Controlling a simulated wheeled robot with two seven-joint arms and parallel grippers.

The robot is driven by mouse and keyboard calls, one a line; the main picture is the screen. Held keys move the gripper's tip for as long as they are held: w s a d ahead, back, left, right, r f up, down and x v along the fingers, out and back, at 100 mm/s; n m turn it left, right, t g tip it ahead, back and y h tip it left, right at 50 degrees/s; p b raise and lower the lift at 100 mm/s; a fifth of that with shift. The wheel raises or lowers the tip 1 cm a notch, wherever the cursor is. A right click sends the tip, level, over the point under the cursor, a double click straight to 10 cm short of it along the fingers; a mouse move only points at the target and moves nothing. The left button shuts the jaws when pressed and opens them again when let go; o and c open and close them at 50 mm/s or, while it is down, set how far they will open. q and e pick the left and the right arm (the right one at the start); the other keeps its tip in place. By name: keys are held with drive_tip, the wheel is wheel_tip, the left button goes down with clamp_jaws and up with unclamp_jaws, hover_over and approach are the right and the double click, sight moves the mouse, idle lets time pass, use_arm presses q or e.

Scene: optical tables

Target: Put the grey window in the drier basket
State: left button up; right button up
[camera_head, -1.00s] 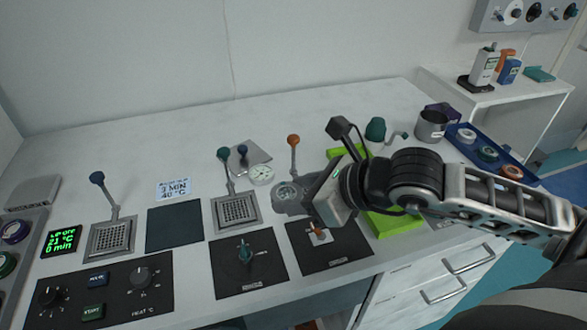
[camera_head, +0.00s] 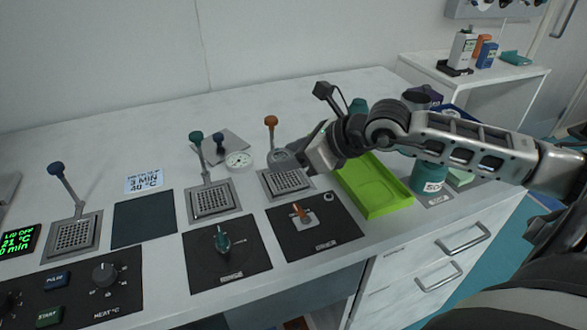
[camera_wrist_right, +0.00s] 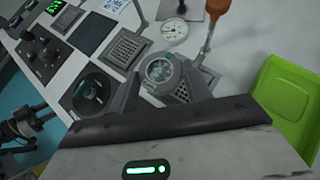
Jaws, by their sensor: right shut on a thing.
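The grey window (camera_head: 281,157) is a round, clear-centred disc with a grey rim. My right gripper (camera_head: 287,160) is shut on it, above the rear part of the orange-handled mesh basket (camera_head: 285,183). In the right wrist view the window (camera_wrist_right: 162,73) sits between the two fingers of the gripper (camera_wrist_right: 163,84). A blue-handled mesh basket (camera_head: 74,236) stands far left, by a green display reading 21 °C and 0 min. A teal-handled mesh basket (camera_head: 213,201) stands between them. No label I can read names the drier. My left gripper is not seen.
Upright levers (camera_head: 271,135) rise behind the baskets. A white dial (camera_head: 239,160) lies behind. Knob panels (camera_head: 226,253) line the front. A green tray (camera_head: 375,187) and a teal container (camera_head: 428,177) are right. A dark flat pad (camera_head: 143,222) lies between the blue- and teal-handled baskets.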

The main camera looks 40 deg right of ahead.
sight(293, 182)
drive_tip(key=f, duration=0.1)
drive_tip(key=w+d+f, duration=0.2)
drive_tip(key=shift+w+f, duration=0.1)
drive_tip(key=shift+f, duration=0.15)
wheel_tip(293, 182, down, 2)
drive_tip(key=shift+d+f, duration=0.1)
drive_tip(key=shift+f, duration=0.45)
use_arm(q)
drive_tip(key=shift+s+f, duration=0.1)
use_arm(e)
drive_tip(key=shift+f, duration=0.1)
drive_tip(key=shift+f, duration=0.1)
